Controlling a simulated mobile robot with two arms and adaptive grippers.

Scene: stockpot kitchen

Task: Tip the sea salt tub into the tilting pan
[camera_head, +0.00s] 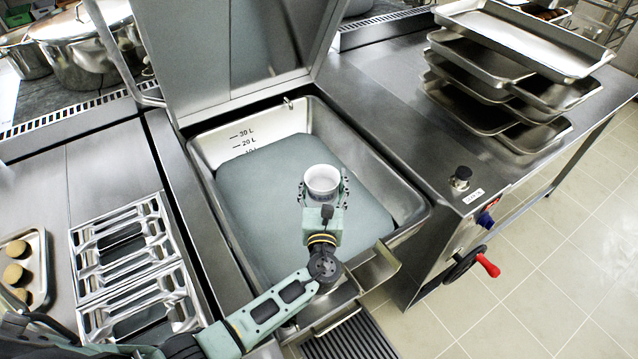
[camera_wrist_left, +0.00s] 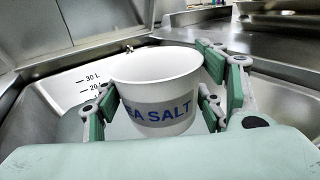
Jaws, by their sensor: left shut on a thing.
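The white sea salt tub (camera_head: 322,178) is held upright over the tilting pan by my left gripper (camera_head: 323,192). In the left wrist view the tub (camera_wrist_left: 158,85) shows a grey band with blue "SEA SALT" lettering, and the fingers of my left gripper (camera_wrist_left: 165,115) press on it from both sides. What is inside the tub is not clear. The tilting pan (camera_head: 405,205) is a rectangular steel vessel with its lid raised. It holds a grey-green surface, apparently liquid, below the litre marks. My right gripper is not in view.
The raised lid (camera_head: 240,45) stands behind the pan. Stacked steel trays (camera_head: 500,75) sit on the right counter. A red-handled wheel (camera_head: 470,264) is on the front right. A steel rack (camera_head: 130,250) and a tray with round items (camera_head: 38,265) lie left. A floor grate (camera_head: 355,338) is in front.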

